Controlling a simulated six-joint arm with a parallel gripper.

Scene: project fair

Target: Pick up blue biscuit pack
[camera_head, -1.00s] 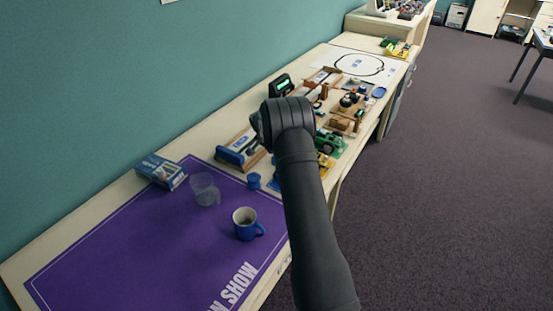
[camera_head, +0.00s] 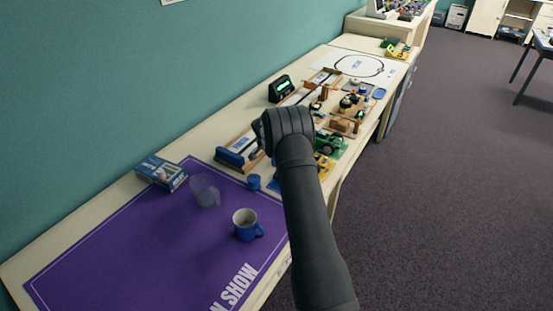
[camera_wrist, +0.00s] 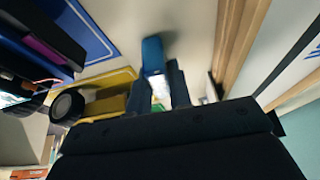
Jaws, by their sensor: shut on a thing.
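My gripper (camera_wrist: 161,80) is shut on a blue pack (camera_wrist: 153,54), which I take to be the blue biscuit pack. The pack's blue end sticks out past the two dark fingers. A pale part with a little green shows between them. In the head view my arm's dark wrist is over the middle of the bench and hides the gripper and the pack. The wrist view is tilted and blurred, so I cannot tell whether the pack touches the bench.
A blue box (camera_head: 162,172) stands by the wall. Several models crowd the bench beyond my wrist, with a dark display (camera_head: 281,88) behind.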

